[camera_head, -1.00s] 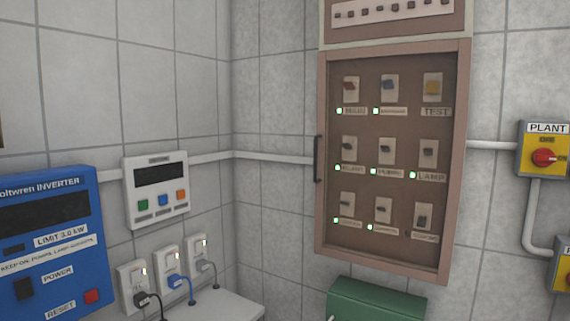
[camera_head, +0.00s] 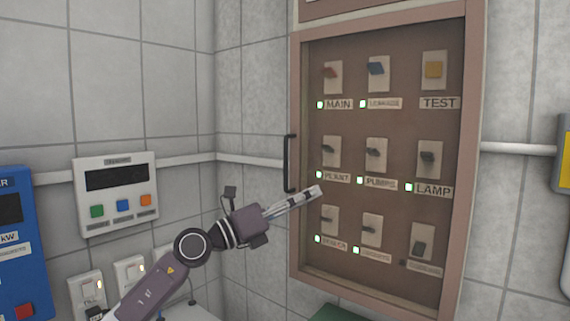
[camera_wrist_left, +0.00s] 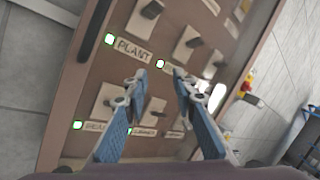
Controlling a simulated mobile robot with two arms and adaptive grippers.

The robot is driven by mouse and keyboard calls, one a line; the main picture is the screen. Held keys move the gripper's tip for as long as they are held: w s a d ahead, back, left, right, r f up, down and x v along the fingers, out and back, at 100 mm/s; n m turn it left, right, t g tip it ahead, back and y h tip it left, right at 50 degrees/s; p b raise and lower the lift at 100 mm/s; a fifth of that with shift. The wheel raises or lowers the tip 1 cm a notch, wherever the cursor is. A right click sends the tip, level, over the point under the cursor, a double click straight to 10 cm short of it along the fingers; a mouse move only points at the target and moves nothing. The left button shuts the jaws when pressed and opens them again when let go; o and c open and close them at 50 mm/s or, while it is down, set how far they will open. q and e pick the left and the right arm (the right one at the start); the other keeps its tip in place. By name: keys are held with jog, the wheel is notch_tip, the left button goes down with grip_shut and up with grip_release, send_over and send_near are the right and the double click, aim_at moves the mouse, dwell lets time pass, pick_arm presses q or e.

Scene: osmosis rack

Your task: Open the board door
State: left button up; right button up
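The board door (camera_head: 297,262) is a brown-framed panel on the wall, shut, with several labelled switches showing behind its front. Its dark vertical handle (camera_head: 288,163) is on the left edge; the handle also shows at the upper left of the left wrist view (camera_wrist_left: 93,28). My left gripper (camera_head: 318,191) is in front of the board's lower left part, to the right of and below the handle, apart from it. In the left wrist view its two blue-grey fingers (camera_wrist_left: 160,82) are spread with nothing between them. My right gripper is not in view.
A grey meter box (camera_head: 116,193) with coloured buttons and a blue inverter (camera_head: 15,245) are on the left wall. Plugged sockets (camera_head: 131,273) sit below. A wall pipe (camera_head: 250,160) runs to the board. A yellow switch box (camera_head: 564,155) is at the far right.

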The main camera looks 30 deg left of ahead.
pick_arm(q)
jog(key=s+a+r+m+g+y, duration=0.1)
jog(key=s+a+r+m+y, duration=0.25)
jog(key=a+r, duration=0.45)
jog(key=y+p, duration=0.1)
jog(key=p, duration=0.4)
send_over(286, 186)
jog(key=shift+w+a+f, duration=0.1)
jog(key=shift+a+f, duration=0.15)
jog(key=shift+f, duration=0.2)
jog(key=shift+w+f, duration=0.15)
jog(key=shift+w, duration=0.05)
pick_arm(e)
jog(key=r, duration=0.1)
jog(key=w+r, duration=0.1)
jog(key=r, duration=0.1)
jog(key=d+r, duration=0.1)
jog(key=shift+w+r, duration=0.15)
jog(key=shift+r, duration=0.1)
pick_arm(q)
grip_shut()
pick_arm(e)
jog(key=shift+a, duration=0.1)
